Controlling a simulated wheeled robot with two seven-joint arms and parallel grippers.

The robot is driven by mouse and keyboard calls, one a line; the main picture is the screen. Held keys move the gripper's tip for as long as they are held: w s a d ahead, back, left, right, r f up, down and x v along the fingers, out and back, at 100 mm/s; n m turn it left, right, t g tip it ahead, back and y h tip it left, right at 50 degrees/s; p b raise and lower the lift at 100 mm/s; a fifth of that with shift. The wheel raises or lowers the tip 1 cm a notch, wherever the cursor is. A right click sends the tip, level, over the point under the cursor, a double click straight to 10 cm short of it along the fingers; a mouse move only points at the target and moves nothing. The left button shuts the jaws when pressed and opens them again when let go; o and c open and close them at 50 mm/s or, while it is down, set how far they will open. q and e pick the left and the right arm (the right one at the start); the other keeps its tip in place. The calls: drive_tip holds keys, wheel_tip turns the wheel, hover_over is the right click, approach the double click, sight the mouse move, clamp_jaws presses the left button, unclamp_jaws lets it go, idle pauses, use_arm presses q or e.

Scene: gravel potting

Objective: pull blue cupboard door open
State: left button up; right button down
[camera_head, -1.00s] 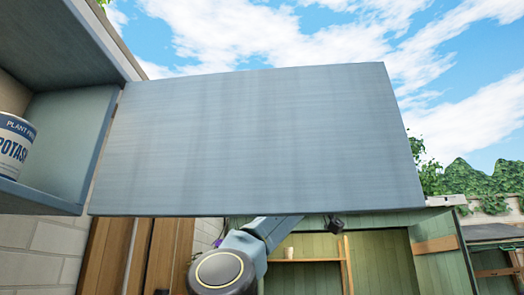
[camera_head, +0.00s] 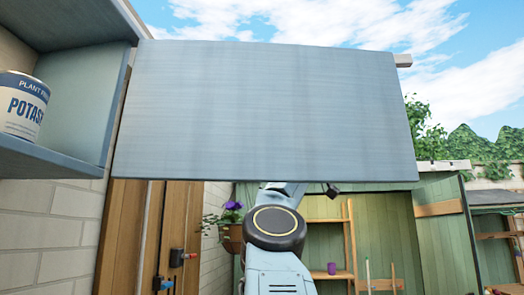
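The blue cupboard door (camera_head: 265,110) stands swung out from the cupboard and fills the upper middle of the head view. Its left edge meets the blue cupboard (camera_head: 75,90), whose inside is in sight at the left. One of my arms rises from below and passes behind the door's lower edge. The door hides the end of that arm, and neither gripper shows. I cannot tell whether a gripper touches the door.
A white and blue potash tin (camera_head: 22,107) stands on the cupboard's shelf. Behind are a wooden door (camera_head: 130,235), a hanging pot with purple flowers (camera_head: 232,232) and an open green shed (camera_head: 385,235) with shelves. Open space lies right of the door.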

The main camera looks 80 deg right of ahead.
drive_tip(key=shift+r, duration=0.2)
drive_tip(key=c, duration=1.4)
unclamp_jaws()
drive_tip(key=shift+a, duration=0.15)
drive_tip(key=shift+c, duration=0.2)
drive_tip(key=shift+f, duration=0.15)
